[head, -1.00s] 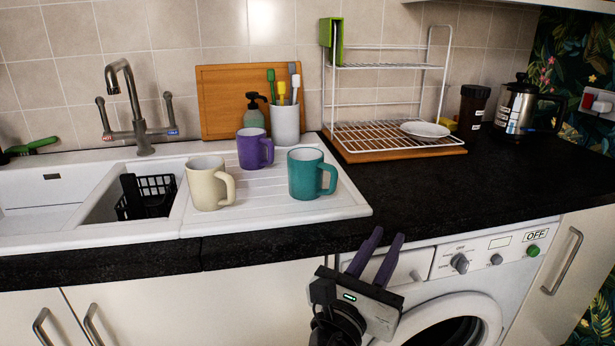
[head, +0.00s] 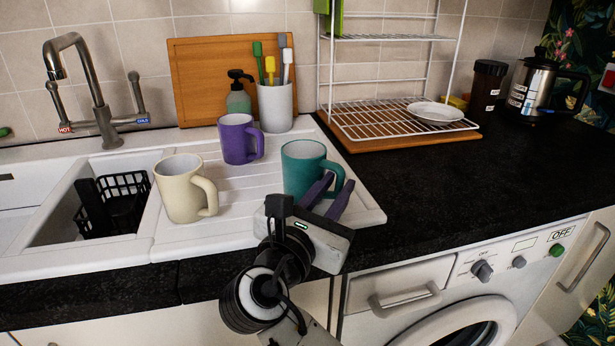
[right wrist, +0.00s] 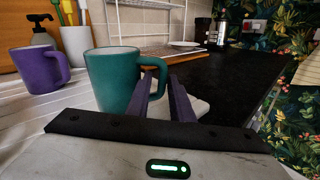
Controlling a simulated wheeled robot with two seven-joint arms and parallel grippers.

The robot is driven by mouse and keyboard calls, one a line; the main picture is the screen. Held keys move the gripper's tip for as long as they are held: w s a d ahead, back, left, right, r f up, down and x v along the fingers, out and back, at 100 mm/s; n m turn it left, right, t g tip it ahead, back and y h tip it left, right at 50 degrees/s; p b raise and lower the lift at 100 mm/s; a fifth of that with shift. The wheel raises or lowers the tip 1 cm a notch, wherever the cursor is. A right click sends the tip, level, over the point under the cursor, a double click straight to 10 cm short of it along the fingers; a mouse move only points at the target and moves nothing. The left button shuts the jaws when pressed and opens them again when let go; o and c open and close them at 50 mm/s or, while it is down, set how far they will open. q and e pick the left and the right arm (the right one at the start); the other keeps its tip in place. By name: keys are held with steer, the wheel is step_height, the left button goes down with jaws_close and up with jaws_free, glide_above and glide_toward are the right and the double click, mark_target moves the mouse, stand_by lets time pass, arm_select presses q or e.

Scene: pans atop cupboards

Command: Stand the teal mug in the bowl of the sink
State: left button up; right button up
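The teal mug (head: 302,165) stands upright on the white drainboard (head: 235,225), its handle toward the right. It also shows in the right wrist view (right wrist: 112,80). My right gripper (head: 338,188) is open, its two purple fingers apart just in front of the mug's handle side. In the right wrist view the fingers (right wrist: 162,88) point at the handle; I cannot tell whether they touch it. The white sink's main bowl (head: 20,205) is partly in view at the far left, beside a smaller bowl (head: 65,215). My left gripper is not in view.
A cream mug (head: 180,190) and a purple mug (head: 236,138) stand left of the teal one. A black basket (head: 122,205) sits in the smaller bowl. The tap (head: 100,105) rises behind. A wire rack (head: 385,120) stands at the back. The black worktop (head: 440,190) has free room.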

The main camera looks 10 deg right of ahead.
steer(key=x, duration=0.4)
steer(key=shift+w+d+r, duration=0.1)
steer(key=shift+d+r, duration=0.2)
steer(key=shift+d, duration=0.1)
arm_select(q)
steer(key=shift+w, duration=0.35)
arm_select(e)
steer(key=shift+w+d, duration=0.1)
steer(key=shift+w, duration=0.05)
jaws_close()
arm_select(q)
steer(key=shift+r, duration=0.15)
